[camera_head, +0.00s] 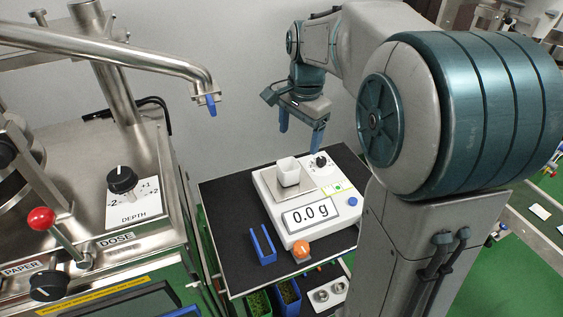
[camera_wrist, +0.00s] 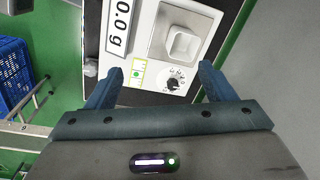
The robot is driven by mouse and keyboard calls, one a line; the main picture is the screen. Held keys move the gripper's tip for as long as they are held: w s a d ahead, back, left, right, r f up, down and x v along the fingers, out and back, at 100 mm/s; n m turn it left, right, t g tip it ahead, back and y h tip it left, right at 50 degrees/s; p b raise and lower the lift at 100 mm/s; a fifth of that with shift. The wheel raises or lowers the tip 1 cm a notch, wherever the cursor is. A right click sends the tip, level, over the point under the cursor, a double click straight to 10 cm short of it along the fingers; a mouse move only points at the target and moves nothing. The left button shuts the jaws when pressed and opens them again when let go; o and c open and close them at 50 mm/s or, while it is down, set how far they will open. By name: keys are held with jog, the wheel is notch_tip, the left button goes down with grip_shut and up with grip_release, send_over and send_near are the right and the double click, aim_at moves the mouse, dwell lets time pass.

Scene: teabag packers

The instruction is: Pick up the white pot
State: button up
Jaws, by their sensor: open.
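The white pot (camera_head: 288,171) is a small square cup. It stands upright on the metal plate (camera_head: 276,191) of a white scale (camera_head: 323,205) whose display reads 0.0 g. In the wrist view the pot (camera_wrist: 184,45) is seen from above and looks empty, beyond the fingertips. My gripper (camera_head: 301,141) is open and empty, its blue fingers pointing down above the back of the scale, apart from the pot. In the wrist view my gripper (camera_wrist: 164,72) has its two fingers spread either side of the scale's black knob (camera_wrist: 173,84).
A dark table (camera_head: 228,197) carries the scale, a blue slotted holder (camera_head: 262,245) and an orange button (camera_head: 301,249). A steel machine (camera_head: 135,225) with a spout (camera_head: 211,104) stands to the left. A wall is close behind. A blue crate (camera_wrist: 12,75) shows in the wrist view.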

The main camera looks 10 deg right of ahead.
jog(key=w+f+m, duration=0.3)
jog(key=w, duration=0.3)
jog(key=m+g, duration=0.1)
send_near(288, 166)
jog(key=s+f, duration=0.2)
jog(key=shift+s+a+f, duration=0.1)
jog(key=shift+a+f, duration=0.05)
jog(key=shift+f, duration=0.75)
jog(key=shift+s+a+f, duration=0.1)
jog(key=shift+a+f, duration=0.05)
jog(key=shift+f, duration=0.8)
jog(key=shift+s+a+f, duration=0.1)
jog(key=shift+f, duration=0.8)
jog(key=c, duration=1.1)
